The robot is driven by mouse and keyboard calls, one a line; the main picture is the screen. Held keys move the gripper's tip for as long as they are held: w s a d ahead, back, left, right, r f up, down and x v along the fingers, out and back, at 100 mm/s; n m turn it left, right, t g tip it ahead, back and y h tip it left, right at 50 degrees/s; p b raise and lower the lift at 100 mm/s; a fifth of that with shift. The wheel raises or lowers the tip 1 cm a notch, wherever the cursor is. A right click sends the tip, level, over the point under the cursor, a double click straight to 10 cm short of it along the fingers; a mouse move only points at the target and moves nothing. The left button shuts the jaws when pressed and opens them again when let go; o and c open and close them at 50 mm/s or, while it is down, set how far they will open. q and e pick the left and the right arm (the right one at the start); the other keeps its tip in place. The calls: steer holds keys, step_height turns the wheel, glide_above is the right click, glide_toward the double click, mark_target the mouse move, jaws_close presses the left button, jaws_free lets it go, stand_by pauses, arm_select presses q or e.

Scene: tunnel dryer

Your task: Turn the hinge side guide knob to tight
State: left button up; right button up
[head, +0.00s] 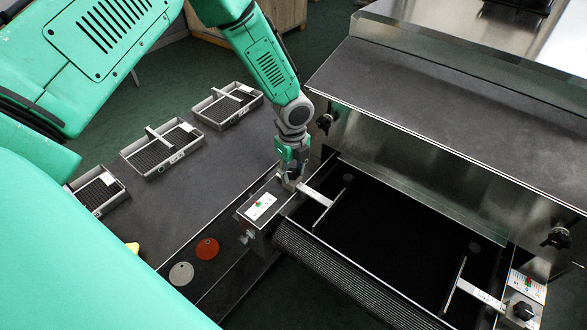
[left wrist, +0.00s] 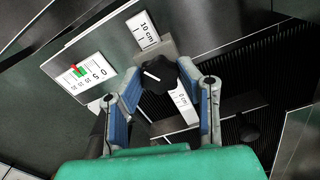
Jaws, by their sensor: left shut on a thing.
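In the head view the gripper mostly hides this knob. A white scale plate (left wrist: 85,72) with a red and green marker lies beside it; it also shows in the head view (head: 260,206). A "10 cm" label (left wrist: 142,30) is on the guide bar. My right gripper is not in view.
A second side guide (head: 480,293) with its own black knob (head: 523,310) is at the lower right. Lid knobs (head: 325,122) (head: 558,238) flank the raised hood. Several slotted trays (head: 160,148) and two discs (head: 207,249) lie on the left grey table.

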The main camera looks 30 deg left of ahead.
arm_select(q)
steer(key=m, duration=0.5)
steer(key=shift+w+a+r+m+p, duration=0.1)
steer(key=shift+w+r+m+p, duration=0.15)
steer(key=shift+w+m+p, duration=0.15)
stand_by(0.4)
steer(key=o, duration=1.1)
steer(key=shift+o, duration=0.2)
steer(key=shift+s+f, duration=0.1)
steer(key=shift+s, duration=0.1)
